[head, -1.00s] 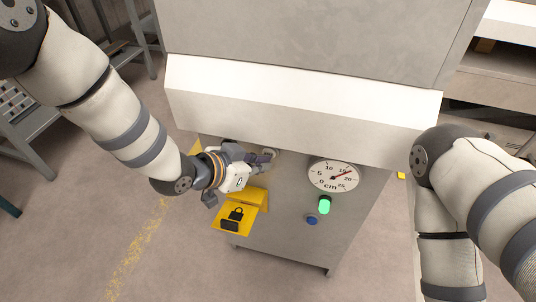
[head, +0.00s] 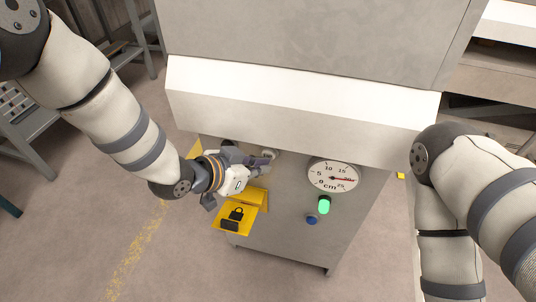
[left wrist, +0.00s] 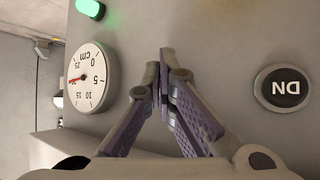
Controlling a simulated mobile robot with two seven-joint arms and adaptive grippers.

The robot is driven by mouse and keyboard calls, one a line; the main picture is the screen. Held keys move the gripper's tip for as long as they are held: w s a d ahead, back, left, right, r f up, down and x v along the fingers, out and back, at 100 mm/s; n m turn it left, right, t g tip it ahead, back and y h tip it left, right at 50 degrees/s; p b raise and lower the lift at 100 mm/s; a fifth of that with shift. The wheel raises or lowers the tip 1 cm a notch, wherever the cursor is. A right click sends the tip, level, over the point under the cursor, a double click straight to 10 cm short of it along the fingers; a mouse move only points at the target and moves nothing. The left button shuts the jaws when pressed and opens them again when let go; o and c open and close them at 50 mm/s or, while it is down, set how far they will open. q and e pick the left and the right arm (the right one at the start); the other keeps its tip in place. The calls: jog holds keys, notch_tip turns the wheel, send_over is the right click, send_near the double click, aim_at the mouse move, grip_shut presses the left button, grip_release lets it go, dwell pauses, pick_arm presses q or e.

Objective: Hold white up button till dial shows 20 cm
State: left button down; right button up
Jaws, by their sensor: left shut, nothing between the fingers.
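The dial (head: 333,175) is a round white cm gauge on the grey machine front. Its red needle points right, at about the 20 mark. The dial also shows in the left wrist view (left wrist: 87,78), with the needle near 20. The white up button (head: 270,153) is a pale round shape at my left fingertips in the head view. In the left wrist view the fingers hide it. My left gripper (head: 268,160) is shut and empty; its fingertips (left wrist: 164,65) meet in front of the panel. I cannot tell whether they touch the button. My right gripper is out of view.
A black DN button (left wrist: 283,88) sits beside the fingers. A lit green lamp (head: 324,205) and a blue button (head: 312,220) are below the dial. A yellow lock box (head: 235,217) sticks out below my left gripper. A white ledge (head: 300,110) overhangs the panel.

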pick_arm(q)
jog(key=shift+s+a, duration=0.15)
jog(key=shift+s, duration=0.4)
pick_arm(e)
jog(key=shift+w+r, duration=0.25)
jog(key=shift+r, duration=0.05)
